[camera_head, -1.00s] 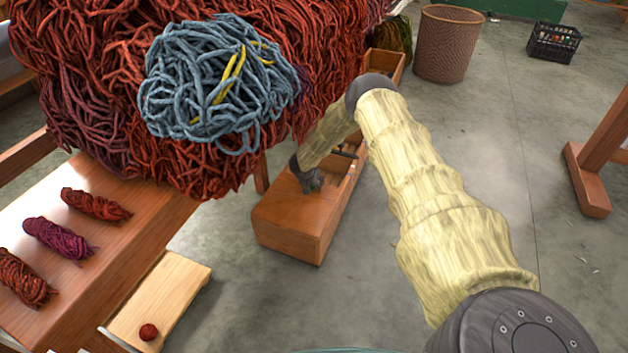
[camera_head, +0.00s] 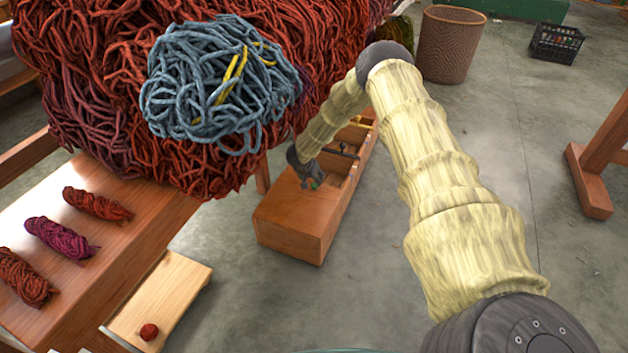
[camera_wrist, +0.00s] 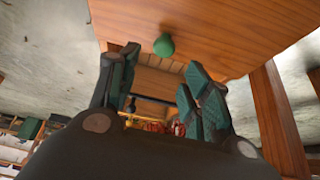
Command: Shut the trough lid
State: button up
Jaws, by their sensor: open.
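The trough (camera_head: 305,238) is a long reddish-brown wooden box on the floor. Its lid (camera_head: 285,205) is a flat wooden panel over the near end. The part beyond it is open, with dark crossbars inside. The lid fills the top of the wrist view (camera_wrist: 225,35). A round green knob (camera_wrist: 164,45) stands on it near the edge and shows small in the head view (camera_head: 312,184). My gripper (camera_head: 308,178) is at the lid, its fingers open on either side of and just below the knob in the wrist view (camera_wrist: 160,65). I cannot tell whether they touch it.
A big heap of red wool (camera_head: 100,60) with a blue-grey tangle (camera_head: 215,85) overhangs the trough's left side. A bench (camera_head: 130,215) with skeins stands at left. A wicker basket (camera_head: 450,45), black crate (camera_head: 556,43) and wooden stand (camera_head: 590,180) stand apart.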

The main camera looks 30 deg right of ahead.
jog(key=shift+v, duration=2.45)
jog(key=shift+s+a+f, duration=0.1)
jog(key=shift+a, duration=0.05)
jog(key=n, duration=0.4)
send_over(300, 228)
notch_tip(300, 228, down, 6)
jog(key=shift+f, duration=0.2)
jog(key=s+a+f+n+y, duration=0.25)
jog(key=s+a, duration=0.45)
jog(key=s, duration=0.6)
jog(key=s+a+f+n+y, duration=0.1)
jog(key=s+a+n, duration=0.35)
jog(key=s, duration=0.75)
jog(key=s+a+r+g+y, duration=0.1)
jog(key=s+a+r+g, duration=0.15)
jog(key=s, duration=0.55)
jog(key=s+a+r+g+y, duration=0.1)
jog(key=s+a+r, duration=0.15)
jog(key=s, duration=0.65)
notch_tip(300, 228, up, 26)
jog(key=p, duration=2.6)
jog(key=shift+s+a+p, duration=0.3)
jog(key=shift+a, duration=0.15)
jog(key=shift+r+h, duration=0.1)
jog(key=shift+h, duration=0.15)
